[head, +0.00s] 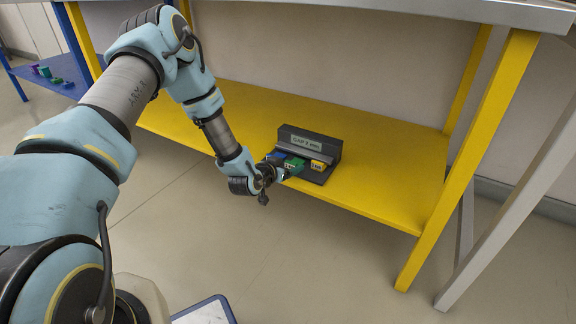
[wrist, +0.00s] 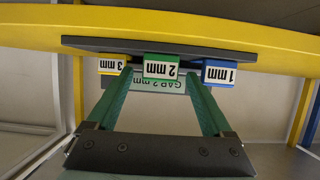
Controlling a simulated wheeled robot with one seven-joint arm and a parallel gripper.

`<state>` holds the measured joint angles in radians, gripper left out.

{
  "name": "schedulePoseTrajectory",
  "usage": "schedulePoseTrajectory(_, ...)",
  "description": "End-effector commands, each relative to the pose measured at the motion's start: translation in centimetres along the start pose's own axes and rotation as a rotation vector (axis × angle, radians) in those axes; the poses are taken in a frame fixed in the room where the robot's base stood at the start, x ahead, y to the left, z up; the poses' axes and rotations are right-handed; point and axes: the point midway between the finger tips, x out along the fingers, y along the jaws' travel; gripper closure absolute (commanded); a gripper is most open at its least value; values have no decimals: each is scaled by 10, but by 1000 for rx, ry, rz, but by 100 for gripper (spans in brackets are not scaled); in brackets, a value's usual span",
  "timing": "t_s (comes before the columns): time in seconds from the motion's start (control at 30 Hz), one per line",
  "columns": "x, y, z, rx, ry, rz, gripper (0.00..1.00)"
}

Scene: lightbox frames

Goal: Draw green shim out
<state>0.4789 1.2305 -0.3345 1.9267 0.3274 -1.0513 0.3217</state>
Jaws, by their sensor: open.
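The green shim (head: 294,164) sits in a dark holder (head: 323,148) on the yellow shelf, between a blue shim (head: 276,155) and a yellow shim (head: 318,165). In the wrist view, which is upside down, the green shim (wrist: 161,68) shows its "2 mm" label, with the yellow "3 mm" shim (wrist: 112,66) at left and the blue "1 mm" shim (wrist: 220,73) at right. My gripper (wrist: 159,76) is open, its two green fingers reaching toward either side of the green shim's front. I cannot tell whether they touch it.
The holder's back plate carries a "GAP 2 mm" label (head: 305,143). The yellow shelf (head: 385,180) is bare to the right. A yellow table leg (head: 467,160) stands at right, and the metal tabletop (head: 400,10) hangs above. A blue shelf (head: 60,75) with small coloured pieces is far left.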

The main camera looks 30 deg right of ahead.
Motion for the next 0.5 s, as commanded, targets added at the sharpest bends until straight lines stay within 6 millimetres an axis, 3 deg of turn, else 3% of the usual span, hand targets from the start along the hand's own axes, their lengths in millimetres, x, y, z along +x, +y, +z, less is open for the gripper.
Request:
schedulePoseTrajectory(0.23,-10,0,-1,0,-1,0,15)
schedulePoseTrajectory(0.5,-62,0,-2,-1,-2,0,15)
